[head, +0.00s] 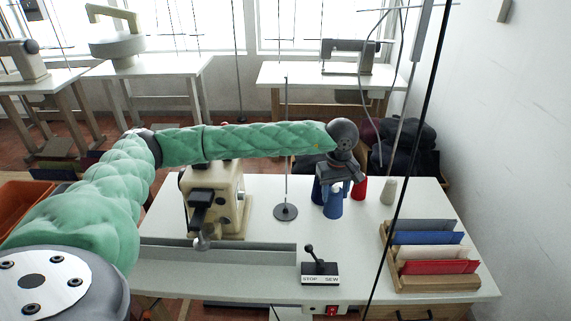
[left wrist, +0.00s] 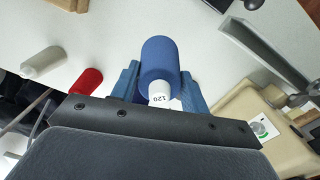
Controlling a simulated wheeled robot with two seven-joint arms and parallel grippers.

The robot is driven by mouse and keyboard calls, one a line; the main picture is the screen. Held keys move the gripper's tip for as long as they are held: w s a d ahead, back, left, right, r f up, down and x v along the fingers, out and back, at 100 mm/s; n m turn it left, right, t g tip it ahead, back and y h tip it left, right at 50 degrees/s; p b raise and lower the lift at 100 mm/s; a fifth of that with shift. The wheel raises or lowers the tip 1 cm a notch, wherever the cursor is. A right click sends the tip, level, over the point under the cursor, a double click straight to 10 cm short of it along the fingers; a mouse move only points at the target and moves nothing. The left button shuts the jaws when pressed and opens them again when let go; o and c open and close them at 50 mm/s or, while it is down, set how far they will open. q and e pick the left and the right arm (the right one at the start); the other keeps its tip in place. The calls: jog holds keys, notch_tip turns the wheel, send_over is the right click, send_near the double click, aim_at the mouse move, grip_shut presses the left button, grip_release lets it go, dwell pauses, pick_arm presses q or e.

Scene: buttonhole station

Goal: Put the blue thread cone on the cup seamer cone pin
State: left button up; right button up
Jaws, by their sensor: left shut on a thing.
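The blue thread cone (head: 333,206) is between the fingers of my left gripper (head: 337,184). In the left wrist view the blue cone (left wrist: 160,62) points away from the camera, its white end marked 120 nearest; the left gripper's blue fingers (left wrist: 161,88) close on both sides. I cannot tell whether the cone touches the table. A thin upright pin on a round dark base (head: 286,211) stands to the left of the cone, beside the cream sewing machine (head: 216,195). The pin appears bare. My right gripper is out of view.
A red cone (head: 359,188) and a pale cone (head: 388,191) stand right of the gripper. A wooden rack (head: 434,283) holds coloured pieces at the right. A stop/sew lever box (head: 320,272) and a grey channel (head: 255,258) lie in front. White tabletop between is clear.

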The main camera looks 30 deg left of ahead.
pick_arm(q)
jog(key=w+a+r+n+p, duration=0.1)
jog(key=w+a+n+p, duration=0.15)
jog(key=a+n, duration=1.8)
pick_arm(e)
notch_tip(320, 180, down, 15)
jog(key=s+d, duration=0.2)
pick_arm(q)
jog(key=f, duration=0.1)
jog(key=d+f+n, duration=0.1)
jog(key=s+d+f+n, duration=0.1)
jog(key=f, duration=0.1)
jog(key=shift+d, duration=0.1)
jog(key=shift+f+b, duration=0.35)
jog(key=shift+f, duration=1.7)
jog(key=shift+f+b, duration=0.45)
jog(key=shift+b, duration=0.1)
jog(key=shift+f+b, duration=0.35)
jog(key=shift+f, duration=0.4)
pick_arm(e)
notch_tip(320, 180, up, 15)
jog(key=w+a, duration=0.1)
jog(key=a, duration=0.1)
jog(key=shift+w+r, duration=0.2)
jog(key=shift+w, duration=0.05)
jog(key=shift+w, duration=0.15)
